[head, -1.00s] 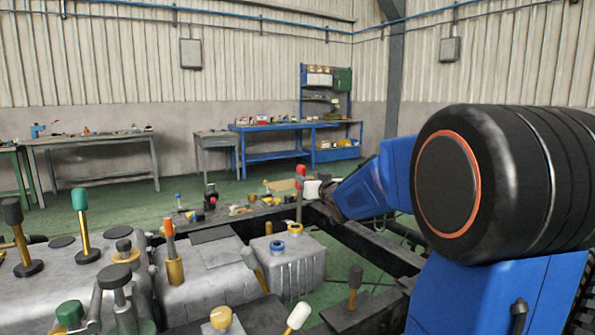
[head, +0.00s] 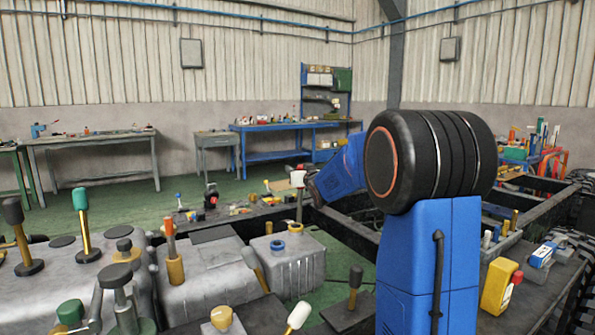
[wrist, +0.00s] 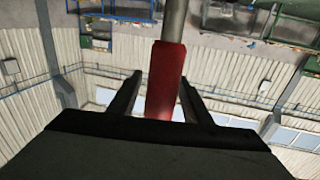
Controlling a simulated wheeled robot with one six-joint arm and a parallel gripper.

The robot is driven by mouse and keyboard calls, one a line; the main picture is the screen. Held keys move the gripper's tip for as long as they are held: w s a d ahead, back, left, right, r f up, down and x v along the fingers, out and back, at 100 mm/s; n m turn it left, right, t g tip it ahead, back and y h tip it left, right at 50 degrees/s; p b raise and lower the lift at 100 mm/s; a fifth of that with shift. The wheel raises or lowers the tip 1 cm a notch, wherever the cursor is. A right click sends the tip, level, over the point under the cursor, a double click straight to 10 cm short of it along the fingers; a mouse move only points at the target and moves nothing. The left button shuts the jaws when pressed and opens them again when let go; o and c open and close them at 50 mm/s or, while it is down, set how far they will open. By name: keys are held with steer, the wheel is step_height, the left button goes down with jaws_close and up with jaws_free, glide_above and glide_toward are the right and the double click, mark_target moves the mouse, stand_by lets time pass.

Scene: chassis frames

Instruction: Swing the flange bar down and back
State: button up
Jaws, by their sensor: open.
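The flange bar is an upright grey rod (head: 299,207) with a red grip, standing beyond the grey metal tanks in the head view. My gripper (head: 298,179) is at the bar's upper end and covers most of the red grip there. In the wrist view the red grip (wrist: 165,85) lies between the two open fingers of my gripper (wrist: 160,80), with the grey rod (wrist: 176,18) running up out of the picture. The jaws are not closed on it. Whether a finger touches the grip I cannot tell.
Grey tanks (head: 205,275) with several knobs and levers fill the front left. A short orange-topped lever (head: 171,238) stands left of the bar. Dark frame rails (head: 345,232) run beside it. A yellow container (head: 499,288) sits at right. Workbenches stand far behind.

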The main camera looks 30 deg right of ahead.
jaws_close()
steer(key=s+f+m+t+h, duration=0.1)
steer(key=s+t, duration=0.3)
steer(key=s, duration=0.9)
steer(key=shift+d+f, duration=0.2)
steer(key=shift+f, duration=0.3)
steer(key=shift+s, duration=0.1)
jaws_free()
steer(key=shift+r, duration=0.15)
step_height(320, 180, up, 10)
